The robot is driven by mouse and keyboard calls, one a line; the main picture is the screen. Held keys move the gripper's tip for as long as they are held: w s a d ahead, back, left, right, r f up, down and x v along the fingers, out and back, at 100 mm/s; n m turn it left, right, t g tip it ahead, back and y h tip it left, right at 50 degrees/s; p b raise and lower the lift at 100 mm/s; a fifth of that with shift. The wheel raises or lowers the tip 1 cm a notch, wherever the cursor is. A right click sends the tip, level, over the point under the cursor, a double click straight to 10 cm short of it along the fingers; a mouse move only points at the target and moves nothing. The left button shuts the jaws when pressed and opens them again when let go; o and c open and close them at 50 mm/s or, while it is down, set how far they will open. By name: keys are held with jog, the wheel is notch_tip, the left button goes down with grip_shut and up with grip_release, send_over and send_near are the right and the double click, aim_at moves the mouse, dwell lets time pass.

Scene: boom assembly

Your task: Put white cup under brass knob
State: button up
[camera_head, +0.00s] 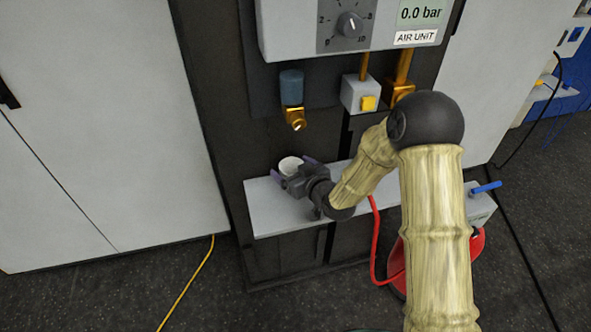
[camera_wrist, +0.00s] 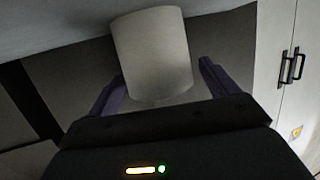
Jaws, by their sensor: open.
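The white cup (camera_head: 290,165) stands on the grey shelf (camera_head: 262,211), below and near the brass knob (camera_head: 295,118) with its blue-grey cap (camera_head: 291,83). My gripper (camera_head: 292,170) is at the cup, with its purple fingers spread to either side. In the wrist view the cup (camera_wrist: 153,52) sits between the two purple fingers (camera_wrist: 164,92), with a visible gap on each side. The gripper is open. The cup's lower part is partly hidden by the gripper body in the head view. The knob does not show in the wrist view.
The air unit panel (camera_head: 282,37) with a dial hangs above the shelf. A grey box with a yellow button (camera_head: 369,103) and brass pipes are right of the knob. A red hose (camera_head: 376,240) hangs in front of the shelf. The shelf's left end is clear.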

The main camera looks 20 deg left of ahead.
jog(key=shift+s+d+f, duration=0.1)
jog(key=shift+s+f, duration=0.05)
jog(key=shift+f, duration=0.25)
jog(key=shift+s+d+f, duration=0.1)
jog(key=shift+f, duration=0.3)
jog(key=shift+w+r+p, duration=0.15)
jog(key=shift+r+p, duration=0.3)
jog(key=shift+p, duration=0.25)
jog(key=shift+d, duration=0.2)
jog(key=v, duration=0.7)
jog(key=r+v, duration=0.1)
jog(key=v, duration=0.3)
jog(key=shift+a+r+b, duration=0.1)
jog(key=shift+b, duration=0.3)
